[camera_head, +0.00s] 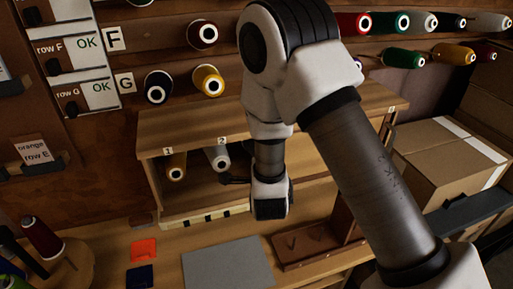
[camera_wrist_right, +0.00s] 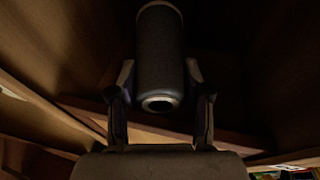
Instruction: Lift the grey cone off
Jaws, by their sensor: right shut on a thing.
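The grey cone (camera_head: 217,158) sits in the wooden cubby under the label 2, its pale ring end facing out. In the right wrist view the cone (camera_wrist_right: 160,62) is dark and lies between the two fingers. My right gripper (camera_wrist_right: 160,92) is shut on it, one finger on each side near its ring end. In the head view my right arm reaches down in front of the cubby, and the right gripper (camera_head: 233,180) is partly dark beside the cone. What holds the cone at its far end is hidden. My left gripper is not in view.
A gold cone (camera_head: 175,165) sits left of the grey one under label 1. The cubby roof (camera_head: 190,125) is close above. A grey mat (camera_head: 228,265), orange square (camera_head: 143,250) and V-notched wooden rack (camera_head: 300,248) lie below. A cardboard box (camera_head: 440,160) stands right.

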